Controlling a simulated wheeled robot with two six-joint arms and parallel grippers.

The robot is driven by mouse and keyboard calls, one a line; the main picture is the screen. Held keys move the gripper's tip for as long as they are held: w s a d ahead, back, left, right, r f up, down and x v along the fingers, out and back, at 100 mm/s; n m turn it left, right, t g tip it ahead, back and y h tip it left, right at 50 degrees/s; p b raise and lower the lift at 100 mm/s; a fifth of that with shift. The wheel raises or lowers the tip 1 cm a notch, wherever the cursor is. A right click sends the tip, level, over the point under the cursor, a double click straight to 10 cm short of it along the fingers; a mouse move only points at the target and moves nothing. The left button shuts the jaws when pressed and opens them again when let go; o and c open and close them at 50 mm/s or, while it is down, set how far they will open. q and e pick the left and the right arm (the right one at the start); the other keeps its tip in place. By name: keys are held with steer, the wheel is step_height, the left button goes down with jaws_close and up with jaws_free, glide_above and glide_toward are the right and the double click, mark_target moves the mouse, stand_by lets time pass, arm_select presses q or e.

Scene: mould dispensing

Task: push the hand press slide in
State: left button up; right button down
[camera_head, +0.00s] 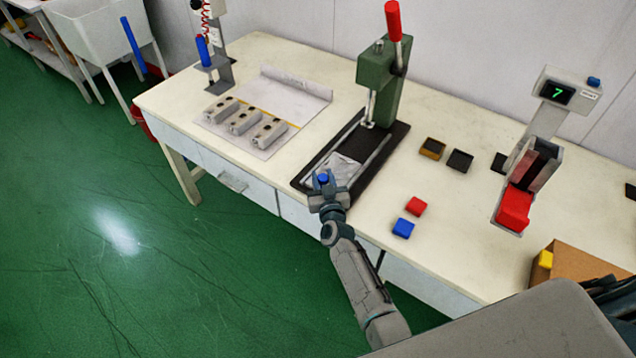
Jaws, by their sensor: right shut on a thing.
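The green hand press (378,90) stands on the table with its red-tipped lever (393,20) raised. Its dark base (390,140) runs toward the table's front edge, with two rails along it. The pale slide plate (343,168) sits at the front end of the rails, out in front of the press column. My right gripper (323,182) is at the slide's front end, shut on a small blue knob (323,178). The fingers hide part of the knob and the slide's front edge. My left gripper is not in view.
Several grey moulds (243,121) lie on a sheet to the left. Red (416,206) and blue (403,228) blocks lie right of my gripper. Dark square pads (460,161) lie right of the press. A device reading 7 (557,92) and a cardboard box (580,268) stand further right.

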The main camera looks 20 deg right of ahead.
steer(key=shift+w+d, duration=0.55)
steer(key=shift+d, duration=0.15)
steer(key=c, duration=1.1)
jaws_free()
steer(key=shift+a, duration=0.1)
steer(key=shift+s, duration=0.15)
steer(key=s, duration=0.3)
steer(key=s+a, duration=0.1)
steer(key=s, duration=0.6)
steer(key=shift+s+a+b, duration=0.15)
steer(key=shift+s+b, duration=0.15)
steer(key=shift+b, duration=0.1)
